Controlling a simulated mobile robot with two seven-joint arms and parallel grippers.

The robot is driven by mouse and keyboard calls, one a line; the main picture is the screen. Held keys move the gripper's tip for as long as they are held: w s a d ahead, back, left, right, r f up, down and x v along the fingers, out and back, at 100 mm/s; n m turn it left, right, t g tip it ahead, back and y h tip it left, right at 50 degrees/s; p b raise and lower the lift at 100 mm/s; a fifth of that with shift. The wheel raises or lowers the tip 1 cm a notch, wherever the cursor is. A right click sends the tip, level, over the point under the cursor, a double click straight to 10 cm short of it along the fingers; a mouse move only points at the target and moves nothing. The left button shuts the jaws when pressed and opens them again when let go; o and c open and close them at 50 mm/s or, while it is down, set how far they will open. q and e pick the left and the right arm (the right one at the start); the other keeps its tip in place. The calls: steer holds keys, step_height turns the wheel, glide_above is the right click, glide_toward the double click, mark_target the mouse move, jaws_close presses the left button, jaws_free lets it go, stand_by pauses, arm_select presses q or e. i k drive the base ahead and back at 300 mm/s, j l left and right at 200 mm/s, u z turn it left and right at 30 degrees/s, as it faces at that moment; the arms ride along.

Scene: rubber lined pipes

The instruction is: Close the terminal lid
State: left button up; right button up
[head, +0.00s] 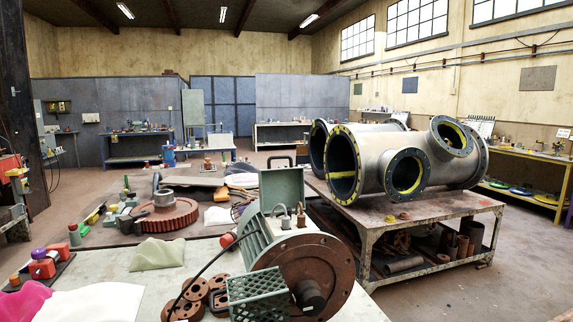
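A grey-green electric motor (254,240) lies on the near bench, with a rusty round flange facing me. On its top is an open terminal area with a few small grey terminals (285,221). The grey-green terminal lid (282,186) stands raised, roughly upright, behind the terminals. A dark handle shape shows at its top edge. The lid is open, and its hinge is not clear to see. Neither of my grippers is in view.
A green crate (258,295) and rusty ring parts (196,296) stand close in front of the motor. A black cable runs left from it. White cloth (95,302) lies at the near left. Large flanged pipes (375,165) rest on a table (425,208) to the right.

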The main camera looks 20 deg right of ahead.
mark_target(285, 186)
steer(key=i+l, duration=0.95)
steer(key=l, duration=0.2)
steer(key=k+l+u, duration=0.2)
steer(key=k+l, duration=0.05)
steer(key=k, duration=0.05)
